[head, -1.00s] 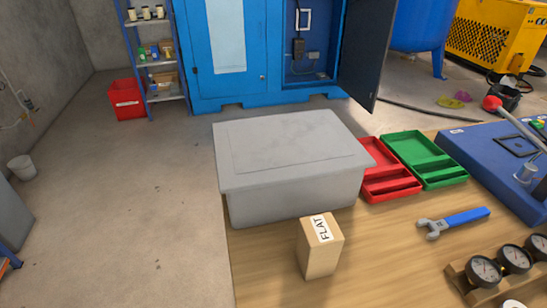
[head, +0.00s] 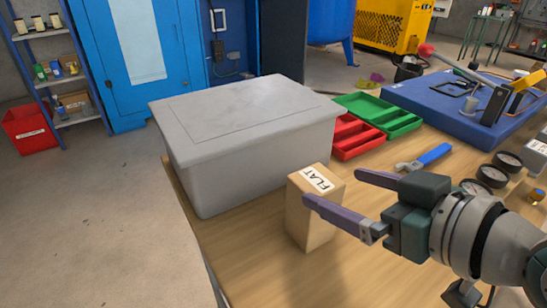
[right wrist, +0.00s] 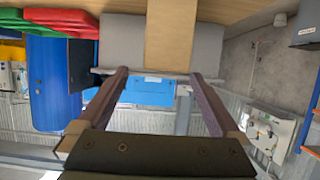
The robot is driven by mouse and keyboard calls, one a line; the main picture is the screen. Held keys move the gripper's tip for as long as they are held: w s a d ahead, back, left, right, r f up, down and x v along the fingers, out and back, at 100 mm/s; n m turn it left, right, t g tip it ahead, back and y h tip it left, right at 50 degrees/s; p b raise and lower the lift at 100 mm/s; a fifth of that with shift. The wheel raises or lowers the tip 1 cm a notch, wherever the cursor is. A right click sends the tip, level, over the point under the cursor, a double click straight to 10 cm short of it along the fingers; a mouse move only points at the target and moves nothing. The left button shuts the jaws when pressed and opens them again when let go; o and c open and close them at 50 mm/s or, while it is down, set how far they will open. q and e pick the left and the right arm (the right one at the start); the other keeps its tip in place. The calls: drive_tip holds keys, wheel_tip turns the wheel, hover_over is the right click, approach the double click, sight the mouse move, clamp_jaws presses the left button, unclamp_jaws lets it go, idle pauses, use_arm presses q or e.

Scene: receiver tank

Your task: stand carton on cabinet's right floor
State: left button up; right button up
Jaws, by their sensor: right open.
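The carton (head: 310,222) is a tan upright box marked FLAT on top, standing on the wooden table in front of the grey lidded bin. My right gripper (head: 332,188) is open and empty at the carton's right. Its near finger overlaps the carton's face in the head view; the other finger is just right of the carton. In the right wrist view the carton (right wrist: 173,35) lies beyond the fingertips, toward the right finger's side. The blue cabinet (head: 140,90) stands at the back, its right side open; the bin hides that side's floor. My left gripper is out of view.
The grey bin (head: 245,105) stands close behind the carton. Red (head: 350,150) and green (head: 400,122) trays, a blue-handled wrench (head: 425,158) and gauges (head: 490,176) lie to the right. Open concrete floor is at the left.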

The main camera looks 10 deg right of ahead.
sight(303, 176)
drive_tip(key=x, duration=0.3)
drive_tip(key=shift+w+a, duration=0.15)
drive_tip(key=shift+a, duration=0.05)
drive_tip(key=b+x, duration=0.1)
drive_tip(key=x, duration=0.4)
drive_tip(key=shift+a+b, duration=0.25)
drive_tip(key=shift+b, duration=0.15)
drive_tip(key=shift+c, duration=0.2)
drive_tip(key=c, duration=1.4)
